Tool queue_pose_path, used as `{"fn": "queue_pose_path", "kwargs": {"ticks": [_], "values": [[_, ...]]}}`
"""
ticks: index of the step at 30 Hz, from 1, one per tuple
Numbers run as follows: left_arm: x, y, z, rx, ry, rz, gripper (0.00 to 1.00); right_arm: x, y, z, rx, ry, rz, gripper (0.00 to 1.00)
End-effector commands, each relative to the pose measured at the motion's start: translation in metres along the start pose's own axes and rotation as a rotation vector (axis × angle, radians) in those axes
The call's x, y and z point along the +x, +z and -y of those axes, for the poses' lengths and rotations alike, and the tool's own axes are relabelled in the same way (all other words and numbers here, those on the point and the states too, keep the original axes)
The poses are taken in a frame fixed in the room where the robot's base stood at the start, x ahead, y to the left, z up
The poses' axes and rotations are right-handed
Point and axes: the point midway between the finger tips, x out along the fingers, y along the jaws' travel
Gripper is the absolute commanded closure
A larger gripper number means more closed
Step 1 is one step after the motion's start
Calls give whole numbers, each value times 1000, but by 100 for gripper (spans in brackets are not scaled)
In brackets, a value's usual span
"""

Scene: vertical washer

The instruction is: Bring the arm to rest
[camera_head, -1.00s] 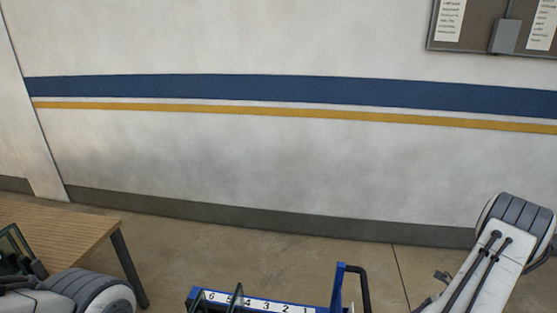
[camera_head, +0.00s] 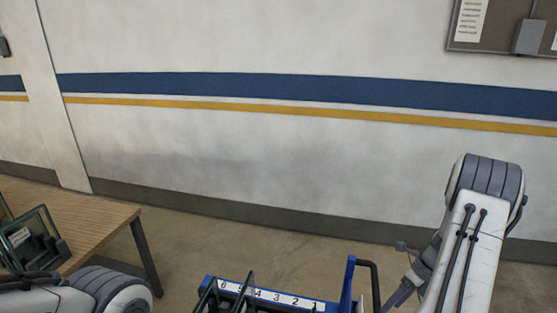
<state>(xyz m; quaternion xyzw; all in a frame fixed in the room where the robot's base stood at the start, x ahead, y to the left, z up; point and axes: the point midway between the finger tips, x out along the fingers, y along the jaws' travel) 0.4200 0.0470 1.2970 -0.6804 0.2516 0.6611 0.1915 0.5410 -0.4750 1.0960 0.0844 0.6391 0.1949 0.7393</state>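My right arm (camera_head: 468,245) stands raised at the right, its upper joint bent and its forearm sloping down and left. The end of that arm, where the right gripper (camera_head: 399,294) seems to be, is small and partly cut by the bottom edge, beside the blue rack's handle. I cannot tell whether it is open or holds anything. My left arm (camera_head: 108,288) lies low at the bottom left, and its links run off the left edge. Its gripper does not show.
A wooden table (camera_head: 95,218) stands at the left with framed glass panes (camera_head: 36,236) at its edge. A blue rack (camera_head: 348,288) with numbered slots holds dark-edged panes at bottom centre. Behind is bare floor (camera_head: 200,238) and a striped wall (camera_head: 250,140).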

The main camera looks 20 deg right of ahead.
Motion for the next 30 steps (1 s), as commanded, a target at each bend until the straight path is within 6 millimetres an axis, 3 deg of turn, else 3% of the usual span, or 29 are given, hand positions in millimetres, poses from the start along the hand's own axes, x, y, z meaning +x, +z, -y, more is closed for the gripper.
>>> {"fn": "queue_pose_path", "kwargs": {"ticks": [5,9,12,17,21,26,27,30], "values": [[28,2,2,0,0,0,0,16,59,-65,-474,-4,-97,25],[52,3,4,-1,0,0,0,35,96,-149,-997,18,-192,25],[69,4,5,-1,0,0,0,50,103,-212,-1382,47,-256,25],[95,5,7,-2,0,0,0,72,86,-304,-1999,115,-343,25],[118,6,8,-2,0,0,0,90,45,-367,-2537,198,-404,25],[140,7,10,-3,0,0,0,105,-9,-409,-3082,302,-445,25],[144,8,10,-3,0,0,0,107,-21,-414,2999,-306,424,25],[150,8,11,-3,0,0,0,111,-42,-422,2792,-308,376,25]]}}
